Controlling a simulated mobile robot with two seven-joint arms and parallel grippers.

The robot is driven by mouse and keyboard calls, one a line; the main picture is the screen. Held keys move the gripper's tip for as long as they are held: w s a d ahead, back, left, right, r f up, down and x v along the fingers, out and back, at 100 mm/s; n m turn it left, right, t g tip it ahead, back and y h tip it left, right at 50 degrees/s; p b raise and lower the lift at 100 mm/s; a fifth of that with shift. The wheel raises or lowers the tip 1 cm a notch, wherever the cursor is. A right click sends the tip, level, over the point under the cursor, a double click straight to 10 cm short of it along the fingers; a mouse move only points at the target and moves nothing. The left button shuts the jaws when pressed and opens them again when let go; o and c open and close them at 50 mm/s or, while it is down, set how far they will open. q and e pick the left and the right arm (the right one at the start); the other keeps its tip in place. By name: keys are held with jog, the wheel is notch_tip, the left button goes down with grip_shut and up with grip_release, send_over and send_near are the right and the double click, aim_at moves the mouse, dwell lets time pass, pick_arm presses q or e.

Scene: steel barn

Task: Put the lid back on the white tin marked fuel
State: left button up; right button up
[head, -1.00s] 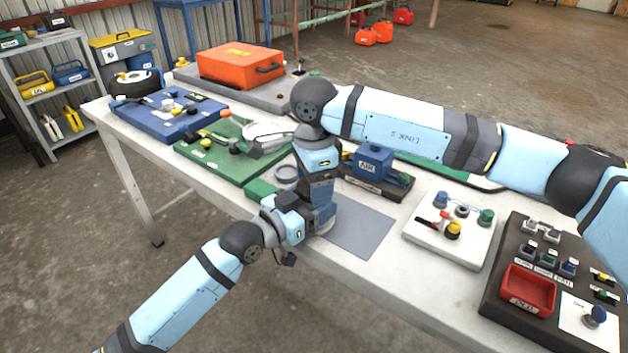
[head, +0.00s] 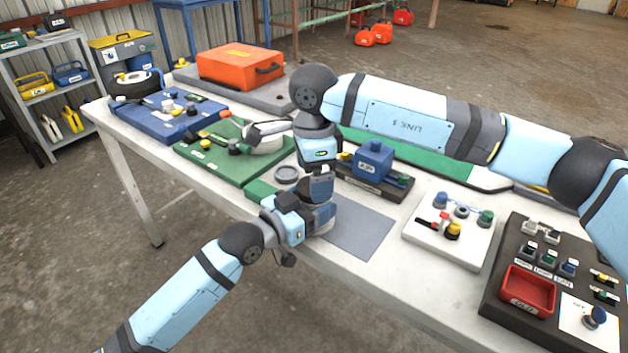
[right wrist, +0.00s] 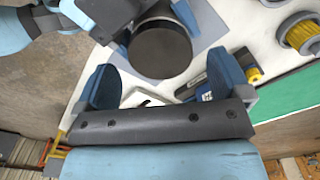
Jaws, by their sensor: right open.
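A cylinder that appears to be the tin (head: 322,217) stands near the table's front edge, mostly hidden by my grippers; no label is readable. In the right wrist view its top is a flat dark disc (right wrist: 163,52); I cannot tell surely if that is the lid. My left gripper (head: 305,216) reaches it from the left, its fingers on both sides of the cylinder. My right gripper (right wrist: 163,66) is open above it, its blue fingers apart and clear of the disc. In the head view my right gripper (head: 320,188) points down over the tin.
A grey round piece (head: 286,173) lies behind my left gripper. A blue box on a dark tray (head: 365,183) stands behind right. A grey mat (head: 362,232) lies right of the tin. A white board (head: 450,240) and a dark board (head: 490,300) hold small parts farther right.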

notch_tip(320, 180, up, 2)
jog(key=shift+r, duration=0.15)
jog(key=shift+o, duration=0.5)
notch_tip(320, 180, up, 12)
dwell(0.4)
pick_arm(q)
jog(key=o, duration=1.8)
